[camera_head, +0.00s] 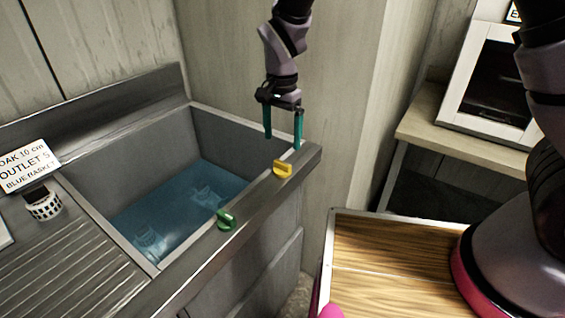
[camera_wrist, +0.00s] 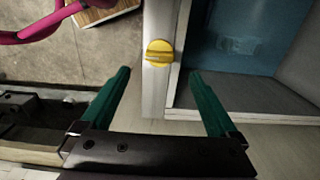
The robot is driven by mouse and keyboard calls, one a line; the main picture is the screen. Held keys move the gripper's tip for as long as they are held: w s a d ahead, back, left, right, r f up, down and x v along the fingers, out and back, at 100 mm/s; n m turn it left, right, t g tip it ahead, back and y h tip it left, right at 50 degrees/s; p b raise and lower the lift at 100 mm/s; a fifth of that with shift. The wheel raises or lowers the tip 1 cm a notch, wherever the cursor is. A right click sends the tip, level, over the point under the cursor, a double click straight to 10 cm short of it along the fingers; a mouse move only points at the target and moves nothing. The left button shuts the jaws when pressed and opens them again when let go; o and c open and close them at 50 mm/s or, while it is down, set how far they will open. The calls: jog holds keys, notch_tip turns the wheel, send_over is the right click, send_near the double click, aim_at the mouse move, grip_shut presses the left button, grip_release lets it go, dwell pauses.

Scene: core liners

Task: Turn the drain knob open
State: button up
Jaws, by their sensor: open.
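Two knobs sit on the front rim of a grey sink (camera_head: 140,240): a yellow knob (camera_head: 283,168) near the right corner and a green knob (camera_head: 226,219) further left. The frames do not label which one is the drain knob. My gripper (camera_head: 283,138) is open and empty above the right end of the sink, close to the yellow knob. In the wrist view, the yellow knob (camera_wrist: 160,51) lies ahead of and between the two teal fingers (camera_wrist: 168,85), touching neither. The green knob is not in the wrist view.
Blue water (camera_head: 180,215) fills the basin, with pale objects under it. A wooden-topped surface (camera_head: 385,250) is at the lower right, and a white oven-like box (camera_head: 490,85) stands on a counter behind.

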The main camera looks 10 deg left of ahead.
aim_at(282, 162)
notch_tip(282, 162, down, 9)
dwell(0.3)
jog(key=c, duration=1.4)
